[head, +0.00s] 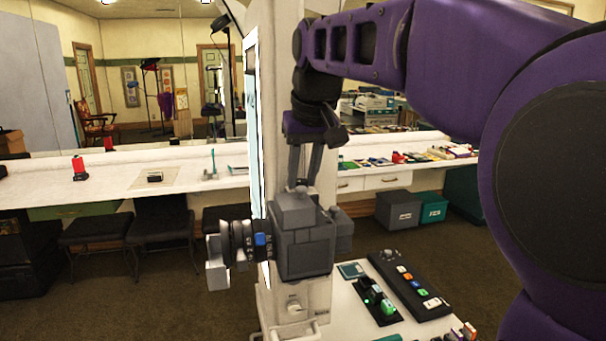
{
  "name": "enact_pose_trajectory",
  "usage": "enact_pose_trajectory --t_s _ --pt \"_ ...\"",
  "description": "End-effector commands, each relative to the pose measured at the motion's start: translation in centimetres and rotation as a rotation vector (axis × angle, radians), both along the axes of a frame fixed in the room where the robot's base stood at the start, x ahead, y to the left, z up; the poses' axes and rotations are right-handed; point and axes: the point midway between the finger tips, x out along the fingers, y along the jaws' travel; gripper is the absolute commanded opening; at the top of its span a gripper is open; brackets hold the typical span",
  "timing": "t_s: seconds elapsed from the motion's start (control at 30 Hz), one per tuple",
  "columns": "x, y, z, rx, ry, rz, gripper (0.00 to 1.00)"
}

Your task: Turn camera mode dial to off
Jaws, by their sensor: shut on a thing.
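A grey, blocky camera (305,249) is mounted at the front of a white column, its black lens (236,244) pointing left with a blue piece on its barrel. My gripper (301,186) reaches down from above to the camera's top. Its fingers are shut on a small knob there, which looks like the mode dial. The fingertips largely hide the dial, and its markings and setting are too small to read.
Below right, a white cart top (350,318) holds a dark control panel (410,283) with coloured buttons and a smaller black device (379,301). A long white counter (110,173) runs behind, with stools (160,226) and bins (398,210) under it.

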Motion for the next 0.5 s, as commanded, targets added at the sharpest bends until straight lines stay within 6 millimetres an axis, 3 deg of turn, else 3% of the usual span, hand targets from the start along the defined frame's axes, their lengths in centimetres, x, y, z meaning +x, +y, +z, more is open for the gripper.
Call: enact_pose_trajectory --t_s 0.5 --pt "0.32 -0.47 0.03 0.001 -0.001 0.471 0.00"
